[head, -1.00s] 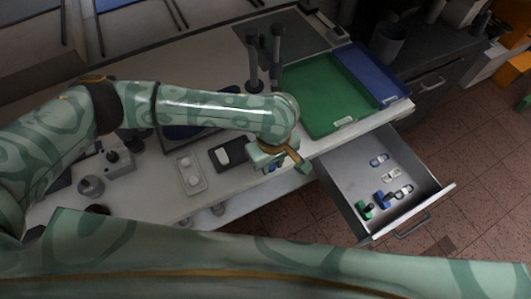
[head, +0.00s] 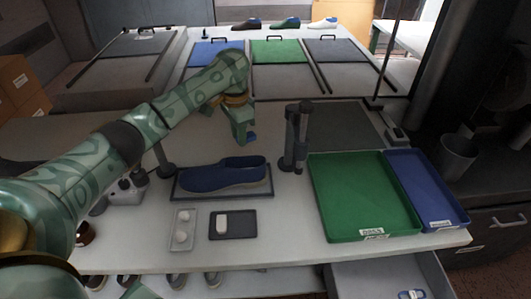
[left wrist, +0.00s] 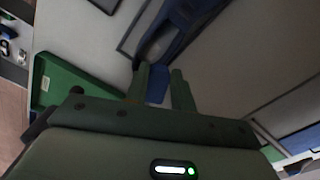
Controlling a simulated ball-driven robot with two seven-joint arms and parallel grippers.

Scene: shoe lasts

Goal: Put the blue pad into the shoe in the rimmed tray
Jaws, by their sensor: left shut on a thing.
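A dark blue shoe (head: 225,176) lies with its toe to the left in a dark rimmed tray (head: 225,197) on the white bench. My left gripper (head: 243,137) is above the bench, beyond the heel end of the shoe in the head view. It is shut on the small blue pad (head: 252,137), mostly hidden by the fingers. In the left wrist view the pad (left wrist: 157,86) shows between the two fingers, and the shoe (left wrist: 165,38) lies past the fingertips. The pad is apart from the shoe. My right gripper is not in view.
Dark upright posts (head: 295,140) stand just right of the shoe. A green tray (head: 365,195) and a blue tray (head: 427,190) are to the right. A pale tray (head: 183,230) and a small dark tray (head: 233,232) are in front. An open drawer (head: 375,282) juts out at the front right.

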